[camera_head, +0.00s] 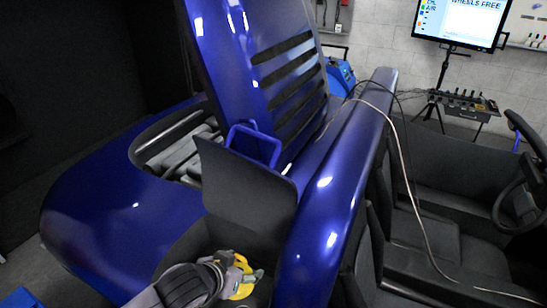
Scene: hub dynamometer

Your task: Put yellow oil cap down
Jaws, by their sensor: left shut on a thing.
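The yellow oil cap (243,290) is low in the head view, left of centre. My left gripper (238,272) is shut on it, with the arm coming in from the bottom. The cap is over a dark grey surface (195,243) behind the blue bodywork. Part of the cap is hidden by the gripper. I cannot tell whether the cap touches the surface below. My right gripper is not in view.
A dark upright panel (247,195) stands just beyond the gripper. The raised blue slatted cover (262,65) and the engine (185,148) are behind it. Blue bodywork (335,185) runs along the right, with cables (408,165) and black seats beyond.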

